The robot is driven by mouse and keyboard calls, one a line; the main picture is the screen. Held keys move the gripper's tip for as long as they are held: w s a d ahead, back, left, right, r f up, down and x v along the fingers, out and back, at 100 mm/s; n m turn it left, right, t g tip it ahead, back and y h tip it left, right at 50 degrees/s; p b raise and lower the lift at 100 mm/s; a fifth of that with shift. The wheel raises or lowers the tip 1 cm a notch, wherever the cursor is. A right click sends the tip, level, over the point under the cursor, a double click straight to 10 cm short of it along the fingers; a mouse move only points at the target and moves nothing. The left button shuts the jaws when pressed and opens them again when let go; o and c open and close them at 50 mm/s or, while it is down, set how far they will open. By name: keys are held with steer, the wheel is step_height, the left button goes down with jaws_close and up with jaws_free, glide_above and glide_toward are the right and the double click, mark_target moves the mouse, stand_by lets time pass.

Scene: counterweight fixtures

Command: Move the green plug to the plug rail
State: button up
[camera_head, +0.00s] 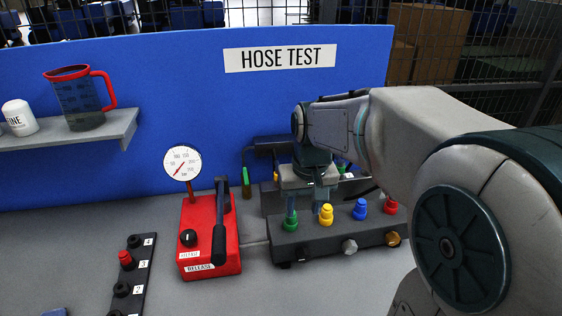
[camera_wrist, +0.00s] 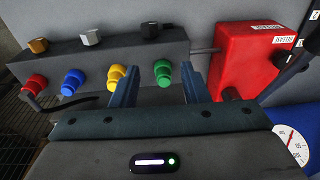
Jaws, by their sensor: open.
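The green plug (camera_head: 290,222) stands upright at the left end of the dark manifold block (camera_head: 335,240). In the wrist view the green plug (camera_wrist: 162,72) shows between the fingers of my gripper (camera_wrist: 160,80), with a gap on each side. My gripper (camera_head: 308,208) points down over the block's left end and is open and empty. A dark strip with numbered sockets (camera_head: 141,272) lies at the left and looks like the plug rail. A red plug (camera_head: 126,259) sits beside its number 3; socket 4 looks empty.
Yellow (camera_head: 326,214), blue (camera_head: 360,209) and red (camera_head: 390,205) plugs stand along the same block. A red pump unit (camera_head: 208,238) with a gauge (camera_head: 182,163) and black lever (camera_head: 220,230) stands between block and strip. A blue panel (camera_head: 200,90) rises behind.

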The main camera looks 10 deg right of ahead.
steer(key=shift+g, duration=0.6)
steer(key=w, duration=0.6)
steer(key=w+f+p, duration=0.1)
steer(key=w, duration=0.2)
steer(key=shift+a, duration=0.3)
step_height(320, 180, down, 10)
steer(key=b, duration=0.7)
steer(key=shift+s, duration=0.1)
steer(key=shift+r, duration=0.1)
jaws_close()
